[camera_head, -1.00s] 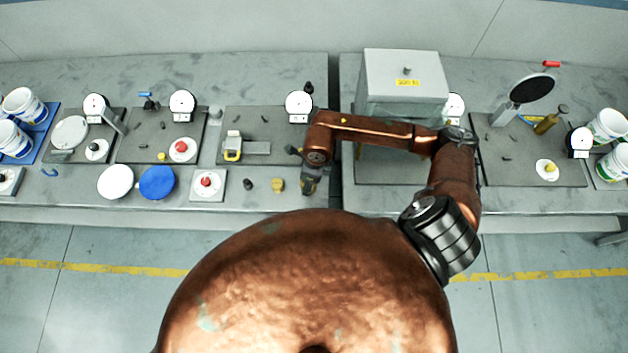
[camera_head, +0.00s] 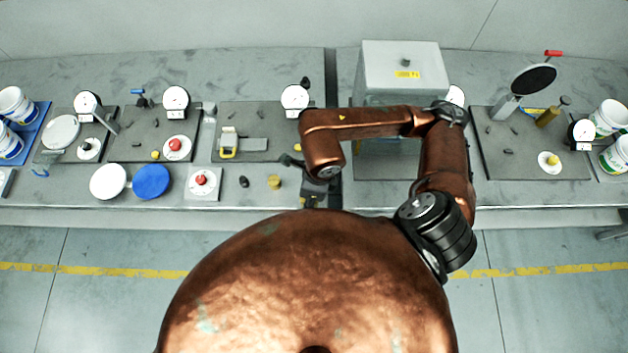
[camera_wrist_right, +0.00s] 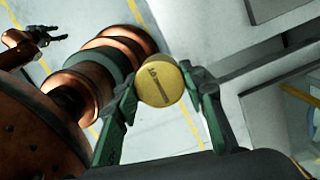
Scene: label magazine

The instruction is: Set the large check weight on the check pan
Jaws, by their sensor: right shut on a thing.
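My right gripper (camera_wrist_right: 158,105) is shut on a round brass-yellow weight (camera_wrist_right: 160,83) with dark markings on its face. In the head view the right gripper (camera_head: 312,195) is mostly hidden beneath its copper wrist, near the front edge at the gap between the two benches. Another yellow weight (camera_head: 274,182) and a small dark piece (camera_head: 244,181) stand on the left bench beside it. My left gripper (camera_wrist_right: 48,35) shows small in the wrist view, fingers apart and empty. Several white pans are in view; I cannot tell which is the check pan.
A grey box-shaped cabinet (camera_head: 402,68) with a yellow label stands behind my right arm. Dial scales, a white square plate with a red knob (camera_head: 202,181), a blue disc (camera_head: 152,181) and a white disc (camera_head: 108,181) occupy the left bench. White tubs (camera_head: 610,118) stand far right.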

